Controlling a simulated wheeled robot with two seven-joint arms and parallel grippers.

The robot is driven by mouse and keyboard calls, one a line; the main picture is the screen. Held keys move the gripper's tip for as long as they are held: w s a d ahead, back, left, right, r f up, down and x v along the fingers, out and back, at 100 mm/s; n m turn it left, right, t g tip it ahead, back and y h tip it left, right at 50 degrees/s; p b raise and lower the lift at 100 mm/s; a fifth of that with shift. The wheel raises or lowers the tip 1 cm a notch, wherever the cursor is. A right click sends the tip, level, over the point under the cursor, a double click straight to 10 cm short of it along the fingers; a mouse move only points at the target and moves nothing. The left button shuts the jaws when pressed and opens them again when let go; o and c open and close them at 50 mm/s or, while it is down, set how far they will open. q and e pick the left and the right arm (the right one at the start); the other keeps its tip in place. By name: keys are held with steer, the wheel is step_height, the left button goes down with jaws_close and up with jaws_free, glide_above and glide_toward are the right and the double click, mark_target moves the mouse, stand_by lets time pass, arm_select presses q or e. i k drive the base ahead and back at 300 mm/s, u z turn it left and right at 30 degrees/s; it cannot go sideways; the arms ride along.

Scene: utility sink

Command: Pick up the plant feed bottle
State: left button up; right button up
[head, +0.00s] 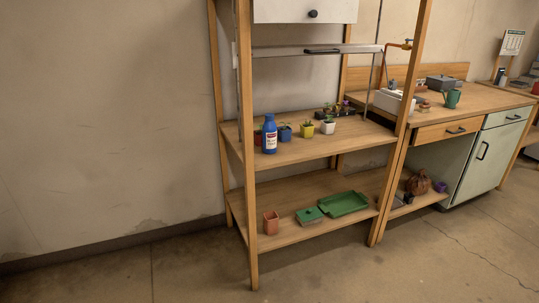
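A blue bottle (269,136) with a white label, which looks like the plant feed bottle, stands upright on the middle shelf of the wooden rack (305,152). It is near the shelf's front left, just right of the front left post. A small reddish pot (257,137) is partly hidden behind its left side, and a blue pot (284,132) with a plant stands close to its right. Neither of my grippers shows in the head view.
A yellow pot (307,130) and a white pot (328,127) stand further right. The lower shelf holds a terracotta pot (271,222), a green box (309,216) and a green tray (343,203). The rack's front left post (247,180) stands near the bottle. Open floor lies in front.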

mark_target(268, 128)
steer(key=u, duration=1.5)
steer(key=i, duration=1.1)
steer(key=z, duration=0.55)
steer(key=i, duration=0.85)
steer(key=z, duration=0.9)
